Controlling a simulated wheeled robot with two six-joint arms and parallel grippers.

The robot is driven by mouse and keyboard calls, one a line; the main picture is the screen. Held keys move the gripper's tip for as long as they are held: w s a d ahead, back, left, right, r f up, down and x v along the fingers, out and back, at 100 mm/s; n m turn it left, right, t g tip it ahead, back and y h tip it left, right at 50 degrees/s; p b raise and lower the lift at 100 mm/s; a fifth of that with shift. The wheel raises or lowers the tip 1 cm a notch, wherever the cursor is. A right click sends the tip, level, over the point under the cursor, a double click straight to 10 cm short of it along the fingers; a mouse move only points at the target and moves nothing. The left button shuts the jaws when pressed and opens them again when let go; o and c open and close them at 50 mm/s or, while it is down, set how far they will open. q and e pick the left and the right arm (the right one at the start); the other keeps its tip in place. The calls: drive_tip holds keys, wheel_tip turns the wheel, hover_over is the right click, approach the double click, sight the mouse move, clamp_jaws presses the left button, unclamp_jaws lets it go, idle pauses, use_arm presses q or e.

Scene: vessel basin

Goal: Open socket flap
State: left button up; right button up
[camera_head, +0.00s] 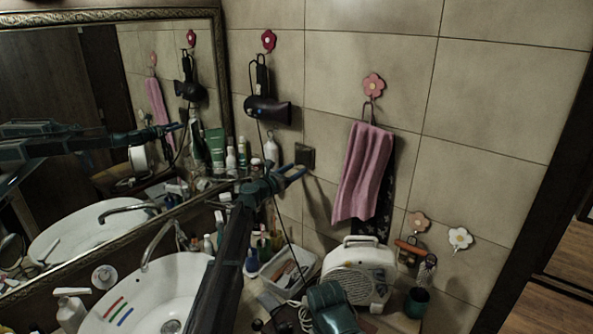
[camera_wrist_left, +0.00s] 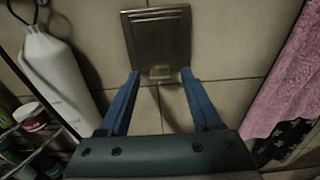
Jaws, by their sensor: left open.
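The socket flap (camera_head: 305,155) is a dark square cover on the tiled wall, right of the mirror. In the left wrist view the flap (camera_wrist_left: 157,38) looks shut, flat against its frame, with a small tab at its lower edge. My left gripper (camera_head: 293,172) is at the wall just below and left of the flap in the head view. In the left wrist view its blue fingers (camera_wrist_left: 160,75) are open, one either side of the tab, with nothing held. I cannot tell whether a fingertip touches it.
A hair dryer (camera_head: 267,109) hangs left of the flap, its cord running down behind my left arm. A pink towel (camera_head: 363,172) hangs to the right. A white bottle (camera_wrist_left: 56,72) is close on the left. A white radio (camera_head: 358,268) stands below.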

use_arm(q)
drive_tip(key=shift+w+d, duration=0.35)
drive_tip(key=shift+w, duration=0.1)
clamp_jaws()
idle(1.2)
